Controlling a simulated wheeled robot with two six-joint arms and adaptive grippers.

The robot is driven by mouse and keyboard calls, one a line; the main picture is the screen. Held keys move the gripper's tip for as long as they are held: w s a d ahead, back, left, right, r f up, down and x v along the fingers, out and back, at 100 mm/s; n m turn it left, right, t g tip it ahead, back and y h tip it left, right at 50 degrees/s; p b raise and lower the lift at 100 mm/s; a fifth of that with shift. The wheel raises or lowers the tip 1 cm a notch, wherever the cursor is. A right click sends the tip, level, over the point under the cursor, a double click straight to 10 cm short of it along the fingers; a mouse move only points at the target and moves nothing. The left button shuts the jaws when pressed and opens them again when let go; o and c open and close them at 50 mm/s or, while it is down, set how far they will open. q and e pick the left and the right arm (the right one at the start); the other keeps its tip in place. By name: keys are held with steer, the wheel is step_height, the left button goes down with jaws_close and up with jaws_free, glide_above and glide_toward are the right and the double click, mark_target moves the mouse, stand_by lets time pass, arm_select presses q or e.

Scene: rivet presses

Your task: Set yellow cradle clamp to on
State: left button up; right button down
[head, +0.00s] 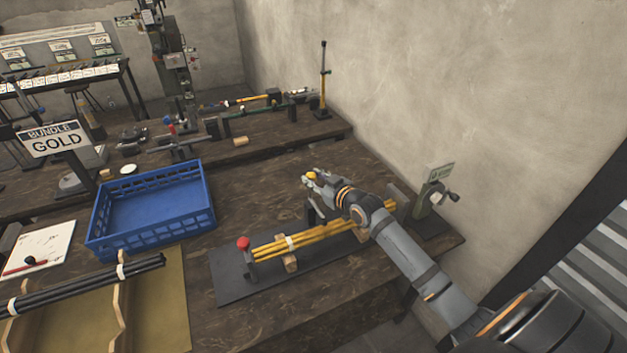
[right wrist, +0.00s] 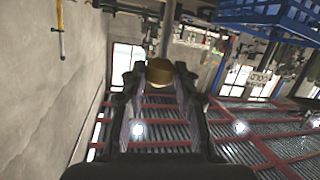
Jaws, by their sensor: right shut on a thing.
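The yellow knob (head: 312,176) of the cradle clamp shows between the fingers of my right gripper (head: 311,180). The gripper is shut on this knob, above the far side of the cradle. In the right wrist view the knob (right wrist: 159,72) sits between both fingertips. The clamp's lever below it is mostly hidden by my gripper and arm. My left gripper is not in view.
A red-knobbed post (head: 243,244) stands at the base plate's left end. A green device with a crank (head: 437,195) stands at the right end. A blue crate (head: 150,243) is to the left, beside black rods (head: 90,284). Bare table lies between crate and plate.

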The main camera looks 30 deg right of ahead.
steer(key=shift+s+f, duration=0.3)
steer(key=shift+s, duration=0.2)
steer(key=shift+f, duration=0.2)
steer(key=c, duration=1.3)
jaws_free()
steer(key=o, duration=0.3)
steer(key=shift+r, duration=0.2)
steer(key=shift+s, duration=0.1)
steer(key=v, duration=0.7)
